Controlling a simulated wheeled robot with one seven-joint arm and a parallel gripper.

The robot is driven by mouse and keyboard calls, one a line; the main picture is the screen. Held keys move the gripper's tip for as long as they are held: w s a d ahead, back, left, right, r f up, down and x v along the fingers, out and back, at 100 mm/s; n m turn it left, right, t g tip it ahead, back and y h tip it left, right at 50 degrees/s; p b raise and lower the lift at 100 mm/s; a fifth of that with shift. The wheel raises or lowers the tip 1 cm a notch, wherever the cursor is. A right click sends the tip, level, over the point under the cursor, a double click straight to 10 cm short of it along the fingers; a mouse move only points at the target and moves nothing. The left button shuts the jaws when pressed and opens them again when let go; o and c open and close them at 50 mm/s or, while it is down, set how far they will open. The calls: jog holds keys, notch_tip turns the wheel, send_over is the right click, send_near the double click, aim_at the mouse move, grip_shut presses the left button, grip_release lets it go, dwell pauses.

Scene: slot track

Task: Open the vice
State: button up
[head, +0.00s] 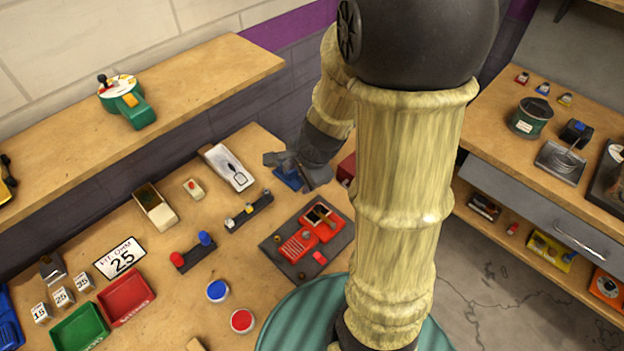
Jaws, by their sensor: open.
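My gripper (294,166) is at the far side of the workbench, with its dark fingers spread apart. A small blue object (287,180), which looks like the vice, shows just below and between the fingers. My gripper covers much of it, so I cannot tell how its jaws stand or whether my fingers touch it. No held object shows in my gripper.
A dark mat with a red device (302,243) lies in front of the blue object. A rack with small parts (249,212) and a white box (228,167) are to the left. Green (80,328) and red (126,297) trays stand front left. A raised shelf (190,82) runs behind.

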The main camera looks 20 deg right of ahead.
jog(key=s+a+r+n, duration=0.1)
jog(key=s+n, duration=0.2)
jog(key=n, duration=0.5)
jog(key=s+a+r+n+g+h, duration=0.1)
jog(key=s+n, duration=0.2)
jog(key=n, duration=0.5)
jog(key=shift+s+a, duration=0.25)
jog(key=shift+s, duration=0.15)
jog(key=shift+c, duration=1.4)
